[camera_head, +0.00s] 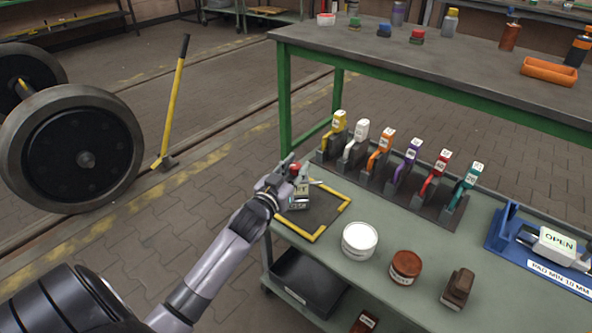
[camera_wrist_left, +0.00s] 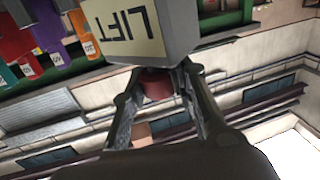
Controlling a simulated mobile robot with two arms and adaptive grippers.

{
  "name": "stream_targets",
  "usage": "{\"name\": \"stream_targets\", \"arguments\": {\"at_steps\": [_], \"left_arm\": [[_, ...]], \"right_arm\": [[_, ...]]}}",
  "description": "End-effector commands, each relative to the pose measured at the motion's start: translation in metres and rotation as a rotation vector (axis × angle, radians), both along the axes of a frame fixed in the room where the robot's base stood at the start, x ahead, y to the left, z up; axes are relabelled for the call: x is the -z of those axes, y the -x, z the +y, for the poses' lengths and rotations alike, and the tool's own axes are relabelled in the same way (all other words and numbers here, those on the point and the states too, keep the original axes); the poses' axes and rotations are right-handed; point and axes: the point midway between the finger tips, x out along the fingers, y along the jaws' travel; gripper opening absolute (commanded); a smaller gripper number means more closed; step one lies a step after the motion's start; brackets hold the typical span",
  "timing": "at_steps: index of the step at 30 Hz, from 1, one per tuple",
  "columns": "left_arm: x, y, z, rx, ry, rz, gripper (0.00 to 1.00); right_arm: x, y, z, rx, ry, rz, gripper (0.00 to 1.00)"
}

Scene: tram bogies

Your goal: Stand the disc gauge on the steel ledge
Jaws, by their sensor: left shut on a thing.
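My left gripper (camera_head: 285,176) is over the dark square mat (camera_head: 322,213) on the green-grey bench. In the left wrist view its fingers (camera_wrist_left: 166,95) are closed around a dark red knob (camera_wrist_left: 157,84), against a grey block with an upside-down cream LIFT label (camera_wrist_left: 126,22). In the head view a red knob (camera_head: 295,168) and a small grey tool (camera_head: 300,201) show at the fingers. Whether this tool is the disc gauge, and whether it touches the mat, I cannot tell. I cannot single out the steel ledge. My right gripper is out of view.
A dark rack (camera_head: 395,187) of several coloured-handled tools stands behind the mat. A white tub (camera_head: 360,240), a brown jar (camera_head: 405,267), a brown block (camera_head: 458,288) and a blue OPEN fixture (camera_head: 545,248) stand to the right. Clear bench top lies between them.

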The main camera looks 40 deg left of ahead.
Motion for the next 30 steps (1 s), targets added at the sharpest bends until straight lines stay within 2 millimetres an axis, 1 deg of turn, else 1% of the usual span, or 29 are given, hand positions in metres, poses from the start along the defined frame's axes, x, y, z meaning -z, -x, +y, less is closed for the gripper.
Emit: {"name": "stream_targets", "arguments": {"at_steps": [4, 10, 11, 19, 30], "left_arm": [[-0.0037, -0.0007, -0.0002, 0.002, -0.003, -0.013, 0.00], [-0.0018, -0.0007, -0.0002, 0.002, -0.001, -0.012, 0.00], [0.0025, -0.0002, -0.0002, 0.000, 0.000, -0.003, 0.27], [0.0021, -0.0002, -0.0002, 0.000, 0.000, -0.003, 0.45], [0.0003, 0.0013, -0.0004, 0.001, 0.000, -0.002, 0.46]], "right_arm": [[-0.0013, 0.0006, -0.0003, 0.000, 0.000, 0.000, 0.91], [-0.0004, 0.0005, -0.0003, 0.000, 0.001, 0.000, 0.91], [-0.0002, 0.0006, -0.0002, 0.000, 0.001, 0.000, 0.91], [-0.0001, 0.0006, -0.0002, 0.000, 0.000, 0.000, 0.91], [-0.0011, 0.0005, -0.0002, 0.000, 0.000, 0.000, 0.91]]}}
